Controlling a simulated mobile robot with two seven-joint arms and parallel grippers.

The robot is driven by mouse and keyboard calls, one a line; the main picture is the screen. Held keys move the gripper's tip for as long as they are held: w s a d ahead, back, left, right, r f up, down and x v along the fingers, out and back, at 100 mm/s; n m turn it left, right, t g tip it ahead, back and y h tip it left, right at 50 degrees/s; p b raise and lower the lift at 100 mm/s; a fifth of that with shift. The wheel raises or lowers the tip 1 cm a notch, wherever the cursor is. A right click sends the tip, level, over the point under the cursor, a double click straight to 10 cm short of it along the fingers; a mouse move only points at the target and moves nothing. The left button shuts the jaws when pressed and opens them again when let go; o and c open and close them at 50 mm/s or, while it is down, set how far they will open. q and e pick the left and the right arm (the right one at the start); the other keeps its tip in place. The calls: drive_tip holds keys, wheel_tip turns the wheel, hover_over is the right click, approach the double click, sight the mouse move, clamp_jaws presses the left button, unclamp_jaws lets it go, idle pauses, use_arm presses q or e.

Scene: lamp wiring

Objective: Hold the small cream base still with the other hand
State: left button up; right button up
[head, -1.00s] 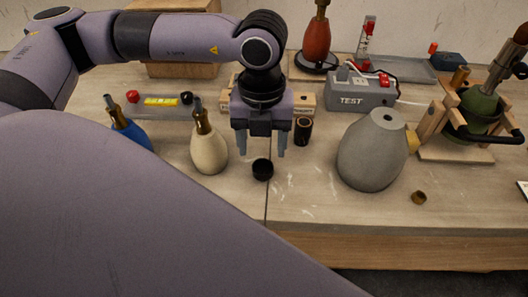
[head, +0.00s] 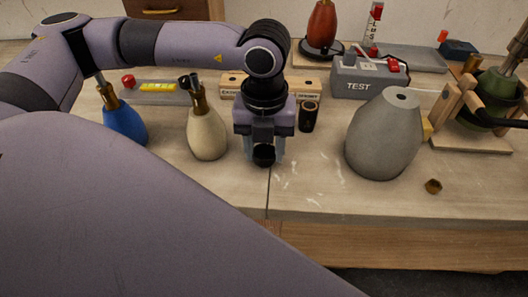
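The small cream base (head: 207,135) stands upright on the bench, left of my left gripper, with a brass neck and dark tip on top. No gripper touches it. My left gripper (head: 265,154) points down beside it, with a visible gap between them. Its fingers stand close on both sides of a small black cap (head: 264,155) and look shut on it. The cap appears to be at the bench top; whether it is lifted at all I cannot tell. My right gripper is not in view.
A blue base (head: 125,124) stands left of the cream one. A dark cylinder (head: 308,116), a large grey base (head: 385,138) and a small brass nut (head: 433,186) are to the right. A grey TEST box (head: 360,82) and a green base (head: 492,98) in a wooden cradle stand farther back.

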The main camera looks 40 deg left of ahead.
sight(264, 158)
use_arm(q)
drive_tip(key=shift+r+p, duration=1.5)
drive_tip(key=shift+r, duration=1.05)
drive_tip(key=shift+m, duration=0.6)
drive_tip(key=s+a+r+p, duration=0.1)
drive_tip(key=a+r, duration=0.2)
drive_tip(key=r, duration=0.2)
drive_tip(key=s+a+r+p, duration=0.1)
drive_tip(key=a+r+p, duration=0.1)
drive_tip(key=a+r, duration=0.2)
drive_tip(key=s+a+r+p, duration=0.1)
drive_tip(key=a+r+p, duration=0.1)
drive_tip(key=r, duration=0.5)
drive_tip(key=shift+s+a+r, duration=0.1)
drive_tip(key=shift+a+r, duration=0.1)
drive_tip(key=shift+a, duration=0.25)
drive_tip(key=shift+s+a+r, duration=0.1)
drive_tip(key=shift+a+r, duration=0.1)
drive_tip(key=shift+a, duration=0.2)
drive_tip(key=shift+s+a+r, duration=0.15)
drive_tip(key=shift+a+r, duration=0.1)
drive_tip(key=shift+r, duration=0.05)
drive_tip(key=shift+f+b, duration=1.7)
drive_tip(key=shift+f, duration=0.5)
